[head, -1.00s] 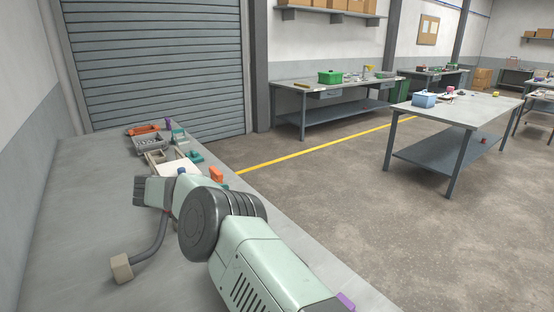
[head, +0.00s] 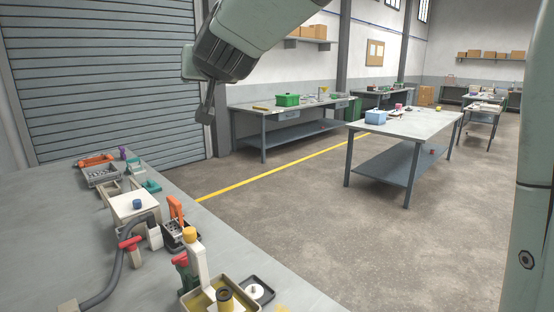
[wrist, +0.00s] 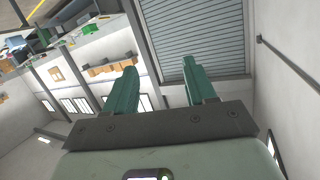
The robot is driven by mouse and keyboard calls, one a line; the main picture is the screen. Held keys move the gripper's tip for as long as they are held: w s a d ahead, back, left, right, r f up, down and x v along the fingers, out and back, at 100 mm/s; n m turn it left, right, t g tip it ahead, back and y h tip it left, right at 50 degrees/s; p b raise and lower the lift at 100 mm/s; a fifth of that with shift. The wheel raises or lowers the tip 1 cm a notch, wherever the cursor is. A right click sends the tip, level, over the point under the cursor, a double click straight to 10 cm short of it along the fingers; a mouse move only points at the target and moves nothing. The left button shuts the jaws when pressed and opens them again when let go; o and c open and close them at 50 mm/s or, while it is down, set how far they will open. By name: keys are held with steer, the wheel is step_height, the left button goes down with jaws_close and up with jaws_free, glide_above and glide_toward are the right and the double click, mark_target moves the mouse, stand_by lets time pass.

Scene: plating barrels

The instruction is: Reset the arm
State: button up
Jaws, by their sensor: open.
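My arm is raised at the top of the head view, well above the bench (head: 60,215). My gripper (wrist: 159,66) shows in the wrist view with its two teal fingers apart and nothing between them. The fingers point out into the room, with the shutter door and shelves behind them. In the head view I cannot make out both fingertips clearly.
The bench holds a grey bin (head: 102,176), a white box (head: 134,207), a dark hose with a red clamp (head: 131,243), a black holder with an orange handle (head: 175,207) and a yellow tray (head: 205,301). The bench's left part is mostly clear.

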steer(key=s+d+f+m+g+h, duration=0.1)
steer(key=s+d+f+g+h, duration=0.1)
steer(key=s+d+f, duration=0.3)
steer(key=s+d+f+m+g+h, duration=0.1)
steer(key=s+d+f, duration=0.5)
steer(key=s+d, duration=0.6)
steer(key=s+d+f+m+g+h, duration=0.1)
steer(key=s+d+f+g+h, duration=0.2)
steer(key=s, duration=1.1)
steer(key=d+f+g, duration=0.2)
steer(key=d+f, duration=0.1)
steer(key=d, duration=0.2)
steer(key=shift+s+d+h, duration=0.3)
steer(key=shift+s+h, duration=0.1)
